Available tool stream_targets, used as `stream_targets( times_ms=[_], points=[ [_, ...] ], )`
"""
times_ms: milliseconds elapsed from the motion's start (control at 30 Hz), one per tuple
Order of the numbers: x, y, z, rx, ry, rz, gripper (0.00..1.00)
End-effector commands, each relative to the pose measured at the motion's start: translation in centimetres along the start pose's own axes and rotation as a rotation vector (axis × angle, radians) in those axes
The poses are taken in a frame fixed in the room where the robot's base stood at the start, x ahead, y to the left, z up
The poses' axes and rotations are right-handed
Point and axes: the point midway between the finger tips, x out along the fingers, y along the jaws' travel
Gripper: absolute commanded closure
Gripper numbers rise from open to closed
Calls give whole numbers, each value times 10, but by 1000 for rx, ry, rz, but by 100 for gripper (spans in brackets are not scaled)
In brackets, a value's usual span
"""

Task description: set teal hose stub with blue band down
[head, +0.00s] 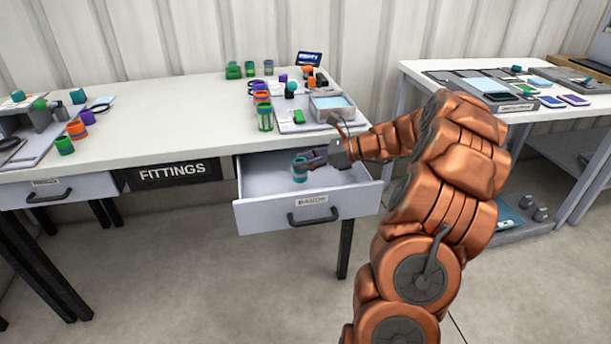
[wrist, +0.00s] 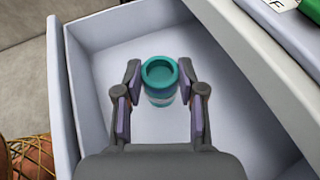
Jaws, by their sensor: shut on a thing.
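The teal hose stub with the blue band (wrist: 160,78) is upright between my gripper's fingers in the wrist view, inside the open drawer (wrist: 82,110). My gripper (wrist: 160,96) is shut on the stub, with one finger on each side. In the head view my gripper (head: 306,162) reaches into the drawer (head: 268,219) from the right. I cannot tell whether the stub's bottom touches the drawer floor. The band is partly hidden by the stub's rim and the fingers.
The drawer is otherwise empty, with bare floor around the stub. On the table above stand several fittings, a green one (head: 265,118) near the edge, and a grey tray (head: 330,106).

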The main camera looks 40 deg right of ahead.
Motion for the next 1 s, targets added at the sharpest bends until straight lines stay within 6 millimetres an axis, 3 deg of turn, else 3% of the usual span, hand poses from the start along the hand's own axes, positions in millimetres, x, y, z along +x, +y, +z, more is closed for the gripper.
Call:
stream_targets(
  times_ms=[367, 733, 767, 1000],
  points=[
    [13, -1, -38, 7, 1, -3, 95],
    [14, -1, -39, 4, 1, -4, 95],
    [14, -1, -39, 4, 1, -4, 59],
    [14, -1, -39, 3, 1, -4, 36]
  ],
)
